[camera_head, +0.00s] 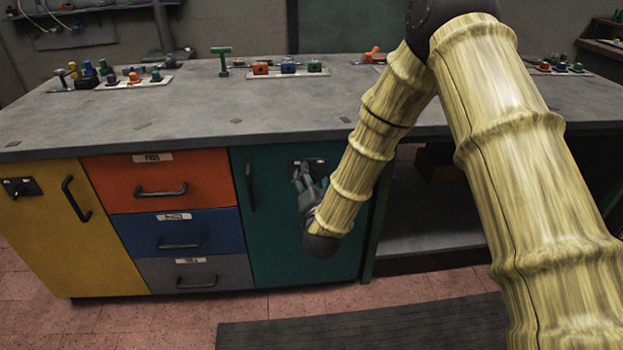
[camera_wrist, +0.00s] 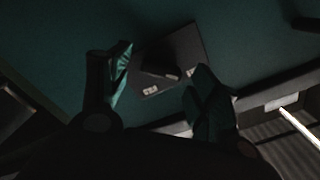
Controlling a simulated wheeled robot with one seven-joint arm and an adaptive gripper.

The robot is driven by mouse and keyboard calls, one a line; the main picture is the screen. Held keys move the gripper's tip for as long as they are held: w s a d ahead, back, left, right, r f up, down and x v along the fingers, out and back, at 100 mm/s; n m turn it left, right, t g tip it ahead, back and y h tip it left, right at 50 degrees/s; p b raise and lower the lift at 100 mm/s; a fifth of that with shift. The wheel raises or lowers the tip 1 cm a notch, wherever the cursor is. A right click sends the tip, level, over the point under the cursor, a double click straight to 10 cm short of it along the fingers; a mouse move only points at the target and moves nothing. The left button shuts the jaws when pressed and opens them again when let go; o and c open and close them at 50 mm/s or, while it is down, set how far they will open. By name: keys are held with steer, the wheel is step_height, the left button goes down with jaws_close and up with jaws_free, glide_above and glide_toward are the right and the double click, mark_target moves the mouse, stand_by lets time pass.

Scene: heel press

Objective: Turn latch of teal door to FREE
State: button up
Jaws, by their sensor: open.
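The teal door (camera_head: 276,240) is on the right of the cabinet front, shut, with a dark vertical handle (camera_head: 250,187) near its left edge. Its latch is a dark plate near the top right of the door, partly hidden behind my gripper (camera_head: 304,178) in the head view. In the wrist view the latch plate (camera_wrist: 187,50) carries a dark raised knob (camera_wrist: 160,66) and small pale labels too dark to read. My gripper (camera_wrist: 160,77) is open, its two teal-tipped fingers on either side of the knob. Whether they touch it I cannot tell.
A yellow door (camera_head: 60,230) with its own latch (camera_head: 20,187) and orange, blue and grey drawers stand left of the teal door. The grey worktop (camera_head: 190,115) above holds several coloured fittings. An open shelf bay (camera_head: 430,225) lies right, partly behind my arm.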

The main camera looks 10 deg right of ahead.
steer(key=s, duration=1.1)
stand_by(0.5)
steer(key=s+d+f+n+g, duration=0.25)
steer(key=s+f, duration=0.25)
steer(key=f, duration=0.3)
steer(key=s+d+f+n+g, duration=0.15)
steer(key=s+f+g, duration=0.3)
steer(key=f, duration=0.45)
steer(key=s+d+f+n+g, duration=0.1)
steer(key=s+d+f+g, duration=0.1)
steer(key=s+f, duration=0.5)
steer(key=s+d+f+n+g, duration=0.1)
steer(key=s+d+f+g, duration=0.25)
steer(key=s, duration=0.45)
steer(key=s+d+f+n+g, duration=0.1)
steer(key=s+d+f+g, duration=0.2)
steer(key=s, duration=0.5)
steer(key=s+d+f+n+g, duration=0.1)
steer(key=s+d+f+g, duration=0.15)
steer(key=s+f, duration=0.4)
step_height(320, 180, up, 27)
steer(key=p, duration=2.5)
steer(key=shift+s+a, duration=0.15)
steer(key=shift+a, duration=0.15)
